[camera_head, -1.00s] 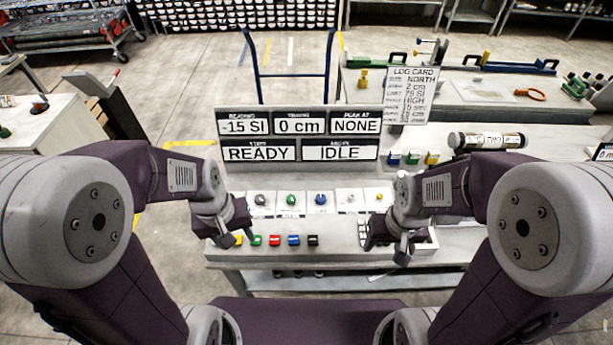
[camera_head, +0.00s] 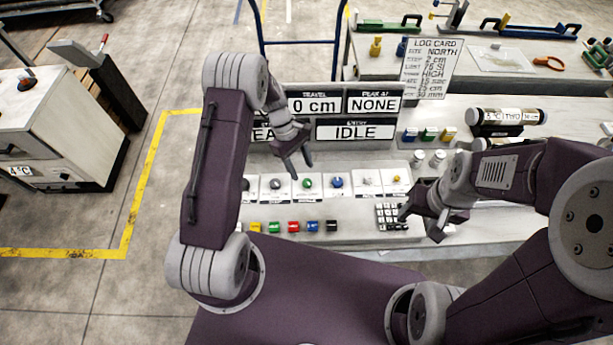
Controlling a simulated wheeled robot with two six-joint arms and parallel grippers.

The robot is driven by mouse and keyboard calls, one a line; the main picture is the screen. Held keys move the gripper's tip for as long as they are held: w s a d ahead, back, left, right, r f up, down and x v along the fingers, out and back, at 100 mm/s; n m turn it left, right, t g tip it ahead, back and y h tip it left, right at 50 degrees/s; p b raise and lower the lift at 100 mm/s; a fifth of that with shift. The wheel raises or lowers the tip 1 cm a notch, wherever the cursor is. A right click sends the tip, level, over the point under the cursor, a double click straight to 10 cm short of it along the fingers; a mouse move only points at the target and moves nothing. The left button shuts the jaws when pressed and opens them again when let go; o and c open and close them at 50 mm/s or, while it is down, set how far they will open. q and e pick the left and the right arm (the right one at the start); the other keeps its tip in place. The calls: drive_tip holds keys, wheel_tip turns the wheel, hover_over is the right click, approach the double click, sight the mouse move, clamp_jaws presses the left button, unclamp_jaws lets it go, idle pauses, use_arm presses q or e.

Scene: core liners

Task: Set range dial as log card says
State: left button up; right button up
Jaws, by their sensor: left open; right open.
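The log card (camera_head: 430,68) stands upright at the back right; its lines seem to read site NORTH, step 2 cm, limit 75 SI and HIGH, with smaller lines blurred. A row of knobs sits on the console: a dark knob (camera_head: 275,184), a green knob (camera_head: 307,182), a blue knob (camera_head: 337,182), a pale switch (camera_head: 367,180) and a small yellow knob (camera_head: 397,179). Their labels are too small to read, so I cannot tell which is the range dial. My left gripper (camera_head: 300,167) is open and empty above the dark and green knobs. My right gripper (camera_head: 421,226) is open beside the keypad.
The display board (camera_head: 355,130) shows 0 cm, NONE and IDLE; my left arm covers its left part. Colored buttons (camera_head: 293,227) and a keypad (camera_head: 388,216) lie along the console front. A core tube (camera_head: 508,116) and colored blocks (camera_head: 428,134) sit at right.

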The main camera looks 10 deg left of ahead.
sight(307, 181)
use_arm(q)
drive_tip(key=p+x, duration=0.1)
drive_tip(key=x, duration=0.3)
drive_tip(key=shift+f, duration=0.35)
drive_tip(key=shift+s+d+f, duration=0.2)
drive_tip(key=shift+d+f, duration=0.05)
drive_tip(key=shift+f, duration=0.2)
drive_tip(key=c, duration=0.3)
clamp_jaws()
drive_tip(key=shift+w, duration=0.1)
